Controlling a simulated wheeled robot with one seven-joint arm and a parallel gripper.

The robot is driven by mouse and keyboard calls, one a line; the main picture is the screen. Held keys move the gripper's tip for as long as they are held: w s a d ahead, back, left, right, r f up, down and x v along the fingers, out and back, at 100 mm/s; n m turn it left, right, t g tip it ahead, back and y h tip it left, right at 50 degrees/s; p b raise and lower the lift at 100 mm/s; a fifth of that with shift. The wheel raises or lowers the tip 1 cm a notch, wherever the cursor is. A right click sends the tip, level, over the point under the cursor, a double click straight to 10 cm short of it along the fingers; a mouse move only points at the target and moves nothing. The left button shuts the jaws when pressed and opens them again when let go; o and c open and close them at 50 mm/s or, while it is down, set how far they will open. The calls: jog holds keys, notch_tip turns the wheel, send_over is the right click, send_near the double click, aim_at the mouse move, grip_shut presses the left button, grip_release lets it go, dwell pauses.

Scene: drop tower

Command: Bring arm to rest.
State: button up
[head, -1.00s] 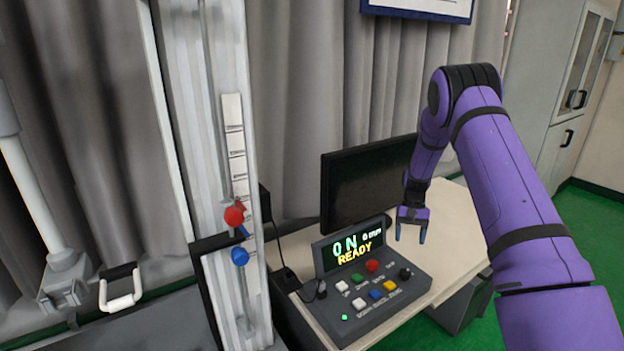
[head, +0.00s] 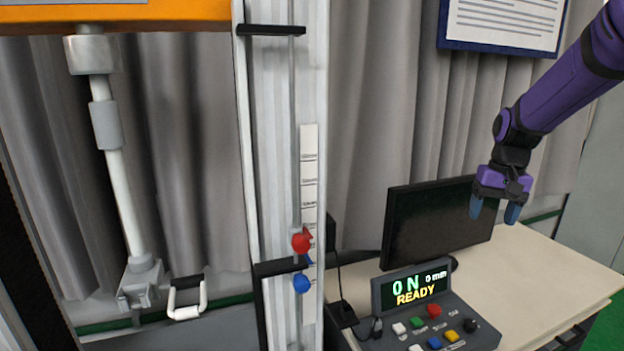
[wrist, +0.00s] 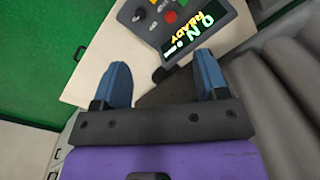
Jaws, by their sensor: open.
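My gripper (head: 494,208) is on the purple arm at the right of the head view. It is open and empty, with its blue fingers pointing down, in front of the right end of the black monitor (head: 432,228) and above the desk. In the wrist view, the two blue fingers of my gripper (wrist: 163,85) stand wide apart with nothing between them. The control box (head: 440,318) shows "0 N", "0 mm" and "READY" in the head view; it also shows at the top of the wrist view (wrist: 165,14), beyond the fingers.
The drop tower's column (head: 265,180) stands left of the desk, with a red knob (head: 301,241) and a blue knob (head: 301,283). A white handle (head: 187,312) is further left. The desk top (head: 545,270) is bare to the right. A framed notice (head: 503,22) hangs behind.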

jog(key=s+a+r+n+t, duration=0.1)
jog(key=s+a+r, duration=0.1)
jog(key=s+r, duration=0.35)
jog(key=s+a+r+t, duration=0.1)
jog(key=s+a+r, duration=0.2)
jog(key=s, duration=0.5)
jog(key=s+a+n+t+h, duration=0.1)
jog(key=s+a+n+t, duration=0.1)
jog(key=s, duration=1.2)
jog(key=shift+s+a+r+t, duration=0.25)
jog(key=shift+a+r+t, duration=0.15)
jog(key=shift+t, duration=0.3)
dwell(1.0)
